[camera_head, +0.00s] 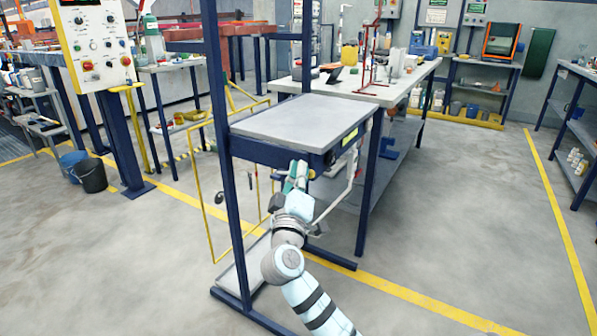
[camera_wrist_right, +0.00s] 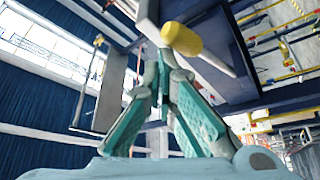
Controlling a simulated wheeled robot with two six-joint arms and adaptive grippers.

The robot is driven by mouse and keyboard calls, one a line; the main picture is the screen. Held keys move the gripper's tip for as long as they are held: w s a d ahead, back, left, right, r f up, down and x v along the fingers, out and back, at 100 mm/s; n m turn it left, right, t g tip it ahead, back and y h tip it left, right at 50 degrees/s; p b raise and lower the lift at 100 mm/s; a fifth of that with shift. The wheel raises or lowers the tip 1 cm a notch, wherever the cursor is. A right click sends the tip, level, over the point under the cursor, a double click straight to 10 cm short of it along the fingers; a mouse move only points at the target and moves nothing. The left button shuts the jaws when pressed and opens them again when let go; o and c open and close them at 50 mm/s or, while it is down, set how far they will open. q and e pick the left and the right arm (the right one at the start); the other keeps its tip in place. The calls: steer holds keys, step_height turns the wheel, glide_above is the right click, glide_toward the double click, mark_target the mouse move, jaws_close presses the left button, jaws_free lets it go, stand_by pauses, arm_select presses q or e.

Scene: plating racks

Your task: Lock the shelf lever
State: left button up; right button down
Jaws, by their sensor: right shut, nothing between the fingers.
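The shelf unit has a grey top (camera_head: 300,120) on a dark blue frame. My right gripper (camera_head: 297,170) is just below the front edge of this top, close to the blue rail. In the right wrist view, my right gripper (camera_wrist_right: 168,62) has its green-padded fingers together at the tips, with nothing held. A yellow cylindrical grip (camera_wrist_right: 182,38), which looks like the lever's handle, is just beyond the fingertips. I cannot tell whether they touch. The lever is hard to make out in the head view, where my gripper covers part of that area. My left gripper is not in view.
A white workbench (camera_head: 400,92) with tools stands behind the shelf. A yellow frame (camera_head: 205,205) is left of the shelf unit, and a control panel (camera_head: 97,40) is at upper left. The floor on the right is clear.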

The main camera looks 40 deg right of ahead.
steer(key=v, duration=0.7)
steer(key=shift+a, duration=0.1)
